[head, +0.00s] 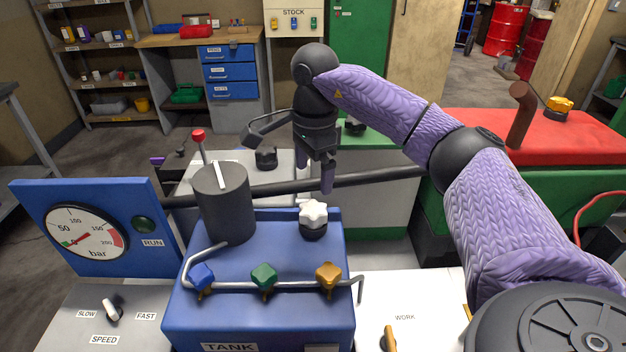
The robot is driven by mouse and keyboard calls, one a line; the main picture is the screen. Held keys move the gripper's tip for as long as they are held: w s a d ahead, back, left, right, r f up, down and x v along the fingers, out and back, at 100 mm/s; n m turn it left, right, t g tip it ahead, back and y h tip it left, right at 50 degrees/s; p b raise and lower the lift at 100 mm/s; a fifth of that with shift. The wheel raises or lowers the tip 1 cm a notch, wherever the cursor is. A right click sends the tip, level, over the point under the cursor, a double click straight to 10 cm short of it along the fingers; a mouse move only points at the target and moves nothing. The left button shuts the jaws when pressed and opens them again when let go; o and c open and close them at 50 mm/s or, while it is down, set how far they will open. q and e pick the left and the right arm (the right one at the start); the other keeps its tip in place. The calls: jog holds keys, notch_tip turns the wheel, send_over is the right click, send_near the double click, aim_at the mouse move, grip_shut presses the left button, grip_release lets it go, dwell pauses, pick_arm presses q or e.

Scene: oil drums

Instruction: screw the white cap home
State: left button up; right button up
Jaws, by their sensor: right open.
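The white star-shaped cap (313,213) sits on a black neck (313,232) on top of the blue tank (260,325), near its back right corner. The cap looks upright; whether its thread is engaged cannot be seen. My right gripper (316,181) is open and empty, pointing down just above the cap. Its fingertips appear apart from the cap, with a small gap. My left gripper does not show.
A dark grey cylinder (225,205) with a red-knobbed lever stands left of the cap. A pipe with blue, green and yellow valves (264,276) runs in front. The gauge panel (98,228) is at left. A black bar (385,180) crosses behind.

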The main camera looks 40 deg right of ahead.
aim_at(314, 208)
jog(key=shift+w+f+b, duration=0.15)
jog(key=shift+f+b, duration=0.1)
jog(key=shift+b, duration=0.65)
jog(key=shift+d+b, duration=0.1)
jog(key=shift+b, duration=0.2)
notch_tip(314, 208, down, 9)
jog(key=shift+f+b, duration=0.2)
jog(key=shift+b, duration=0.7)
